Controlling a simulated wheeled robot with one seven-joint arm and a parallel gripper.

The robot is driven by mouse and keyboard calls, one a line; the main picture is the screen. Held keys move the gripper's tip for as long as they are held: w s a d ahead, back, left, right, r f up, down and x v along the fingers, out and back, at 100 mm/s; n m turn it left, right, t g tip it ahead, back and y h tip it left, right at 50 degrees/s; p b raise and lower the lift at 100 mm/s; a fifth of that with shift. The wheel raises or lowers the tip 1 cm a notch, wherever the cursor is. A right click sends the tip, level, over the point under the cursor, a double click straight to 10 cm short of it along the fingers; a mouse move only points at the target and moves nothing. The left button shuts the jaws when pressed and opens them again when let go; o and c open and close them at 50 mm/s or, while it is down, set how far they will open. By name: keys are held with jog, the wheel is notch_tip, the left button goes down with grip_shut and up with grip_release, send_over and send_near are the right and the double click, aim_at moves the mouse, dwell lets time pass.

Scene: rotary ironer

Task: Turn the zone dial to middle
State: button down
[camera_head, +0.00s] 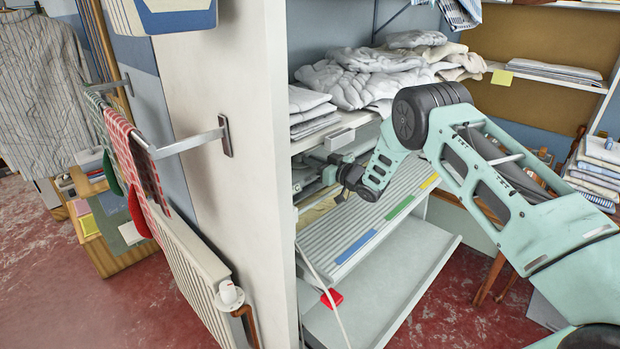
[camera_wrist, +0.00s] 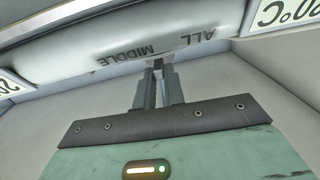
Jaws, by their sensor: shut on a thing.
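The zone dial is mostly hidden by my gripper. In the wrist view a white rounded surface (camera_wrist: 125,62) carries upside-down labels. "MIDDLE" (camera_wrist: 136,55) is just left of my fingertips and "ALL" (camera_wrist: 195,36) is up and to the right. My gripper (camera_wrist: 158,66) has its two fingers close together, shut on a small part between the tips, which I take to be the dial. The pointer's exact setting cannot be read. In the head view my gripper (camera_head: 342,182) is small and dark, at the ironer (camera_head: 372,218) under the shelf; the dial cannot be made out there.
White plates with partial temperature markings flank the labels, one at the right (camera_wrist: 283,14). In the head view a tall white panel (camera_head: 245,90) stands left of the ironer. Folded linen (camera_head: 365,75) lies on the shelf above. A red block (camera_head: 332,298) is low at the front.

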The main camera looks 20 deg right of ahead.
jog(key=n+g+y+b, duration=0.1)
jog(key=b, duration=0.1)
jog(key=w+d+n+g+y+b, duration=0.1)
jog(key=n+g+y+b, duration=0.1)
jog(key=y+b, duration=0.1)
jog(key=shift+w+d+f+g+b, duration=0.2)
jog(key=shift+d+f+g+b, duration=0.05)
jog(key=shift+d+g+b, duration=0.05)
jog(key=shift+w+d+r+n+g+y+b, duration=0.15)
jog(key=shift+w+r+n+g+y+b, duration=0.1)
jog(key=shift+n+g+y+b, duration=0.3)
jog(key=shift+r, duration=0.1)
jog(key=c, duration=1.5)
grip_release()
jog(key=shift+s+d+b, duration=0.2)
jog(key=shift+d+b, duration=0.1)
jog(key=b+v, duration=0.1)
jog(key=v, duration=0.7)
jog(key=b+v, duration=0.2)
jog(key=v, duration=0.6)
jog(key=shift+s+d+r, duration=0.15)
jog(key=shift+s+d, duration=0.05)
jog(key=shift+d, duration=0.1)
